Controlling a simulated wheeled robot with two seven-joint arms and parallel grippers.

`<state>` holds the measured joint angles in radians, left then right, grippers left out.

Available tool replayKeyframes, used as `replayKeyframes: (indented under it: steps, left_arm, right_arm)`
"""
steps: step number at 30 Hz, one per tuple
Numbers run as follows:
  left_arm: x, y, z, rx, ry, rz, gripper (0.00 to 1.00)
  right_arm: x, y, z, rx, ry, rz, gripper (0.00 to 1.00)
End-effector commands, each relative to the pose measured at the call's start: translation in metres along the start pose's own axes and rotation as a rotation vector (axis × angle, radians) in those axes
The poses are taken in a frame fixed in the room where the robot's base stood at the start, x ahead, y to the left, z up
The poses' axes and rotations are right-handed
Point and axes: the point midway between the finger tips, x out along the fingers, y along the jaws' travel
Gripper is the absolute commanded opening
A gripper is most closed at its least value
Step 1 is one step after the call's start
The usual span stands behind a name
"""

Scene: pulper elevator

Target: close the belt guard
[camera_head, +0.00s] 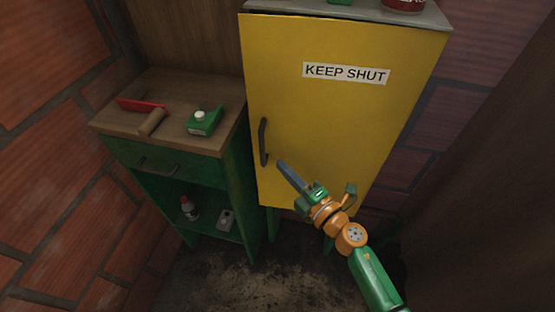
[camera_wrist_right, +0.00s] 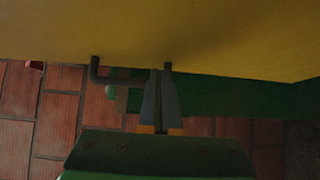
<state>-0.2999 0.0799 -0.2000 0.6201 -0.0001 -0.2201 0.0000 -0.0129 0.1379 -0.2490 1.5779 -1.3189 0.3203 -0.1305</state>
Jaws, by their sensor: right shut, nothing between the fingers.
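The belt guard is a yellow door (camera_head: 340,120) with a "KEEP SHUT" label (camera_head: 346,73), on the front of a cabinet. A dark bar handle (camera_head: 263,142) stands at its left edge. My right gripper (camera_head: 280,163) is shut and empty, just right of and below the handle in the head view. In the right wrist view the shut fingers (camera_wrist_right: 160,75) point at the yellow door (camera_wrist_right: 220,35), with the dark handle (camera_wrist_right: 95,70) to their left. I cannot tell whether the fingertips touch the door. My left gripper is not in view.
A green bench with a wooden top (camera_head: 180,90) stands left of the guard, holding a red-handled tool (camera_head: 140,104), a wooden piece (camera_head: 153,121) and a green container (camera_head: 204,122). A bottle (camera_head: 188,208) sits on its shelf. Brick walls are close on both sides.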

Motion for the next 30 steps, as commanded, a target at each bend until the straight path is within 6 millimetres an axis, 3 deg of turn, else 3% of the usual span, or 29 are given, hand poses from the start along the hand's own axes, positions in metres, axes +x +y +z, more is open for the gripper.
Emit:
replayKeyframes:
  steps: [6,18,25,30]
  left_arm:
    - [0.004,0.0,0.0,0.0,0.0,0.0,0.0]
    - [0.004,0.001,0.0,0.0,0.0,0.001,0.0]
    - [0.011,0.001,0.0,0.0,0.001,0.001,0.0]
    - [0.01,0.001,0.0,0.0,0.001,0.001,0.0]
  right_arm:
    - [0.028,-0.001,0.0,0.003,-0.001,0.001,0.0]
    - [0.033,-0.001,0.0,0.003,-0.002,-0.001,0.0]
    - [0.054,-0.001,0.018,0.003,-0.104,0.001,0.0]
    - [0.057,0.0,0.022,0.003,-0.128,-0.001,0.0]
